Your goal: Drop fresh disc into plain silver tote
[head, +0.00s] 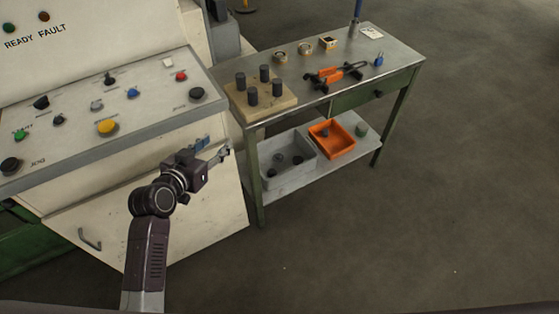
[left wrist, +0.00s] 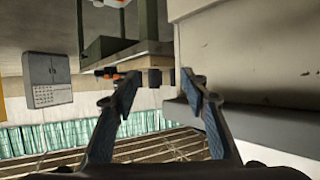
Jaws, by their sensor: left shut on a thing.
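My left gripper (head: 222,150) reaches in beside the console, left of the workbench and apart from it. It also shows in the left wrist view (left wrist: 159,88), with its blue-padded fingertips some way apart. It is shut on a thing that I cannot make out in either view. The grey tote (head: 266,181), the plain silver one, stands on the bench's lower shelf with dark pieces inside. Several dark cylinders (head: 252,96) stand upright on a wooden board on the bench; I cannot tell whether any is the fresh disc. My right gripper is out of view.
The console (head: 150,112) stands close to my left arm. The bench top (head: 306,95) holds an orange-and-black tool. Floor at right is clear.

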